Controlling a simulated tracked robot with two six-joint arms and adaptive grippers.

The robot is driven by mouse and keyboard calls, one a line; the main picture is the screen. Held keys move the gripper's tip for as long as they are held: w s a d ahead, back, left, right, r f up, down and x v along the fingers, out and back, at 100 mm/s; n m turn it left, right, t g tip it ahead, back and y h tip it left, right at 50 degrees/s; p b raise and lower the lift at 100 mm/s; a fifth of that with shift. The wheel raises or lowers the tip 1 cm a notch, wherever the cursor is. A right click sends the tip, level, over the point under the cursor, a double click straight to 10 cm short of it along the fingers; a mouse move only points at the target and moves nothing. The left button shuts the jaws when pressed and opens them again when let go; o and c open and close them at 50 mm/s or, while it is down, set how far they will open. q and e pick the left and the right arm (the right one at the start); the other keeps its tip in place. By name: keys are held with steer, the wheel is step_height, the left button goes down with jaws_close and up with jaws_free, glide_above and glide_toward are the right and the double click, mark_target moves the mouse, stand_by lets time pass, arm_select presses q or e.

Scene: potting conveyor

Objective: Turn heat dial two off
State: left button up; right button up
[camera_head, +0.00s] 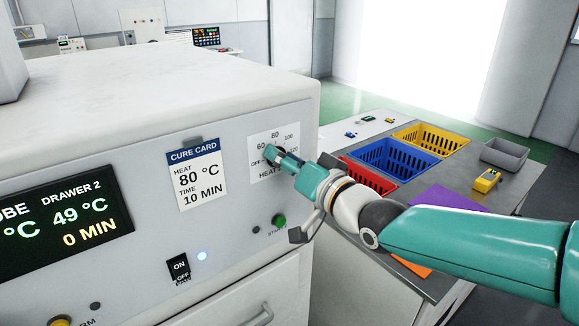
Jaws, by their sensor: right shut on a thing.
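The heat dial (271,149) is on the front panel of the white oven, on a label plate (288,133) marked OFF, 60, 80, 100 and 120. The label below reads "HEAT", and its number is mostly covered. My right gripper (277,155) reaches in from the right and is shut on the dial. The fingers hide most of the knob, so I cannot tell its pointer setting. My left gripper is not in view.
A cure card (198,177) and a display (64,224) showing Drawer 2 at 49 °C and 0 MIN are left of the dial. A green start button (279,220) and an ON/OFF switch (178,268) sit below. Coloured crates, including a blue one (394,157), stand on the right bench.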

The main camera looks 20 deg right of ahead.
steer(key=n+b, duration=0.1)
steer(key=f+n+b, duration=0.1)
steer(key=n+b, duration=0.1)
steer(key=shift+a, duration=0.1)
steer(key=shift+n+b, duration=1.2)
steer(key=shift+n, duration=0.8)
steer(key=o, duration=1.1)
steer(key=shift+w+r, duration=0.1)
steer(key=shift+o, duration=0.2)
steer(key=shift+r, duration=0.2)
steer(key=shift+s, duration=0.2)
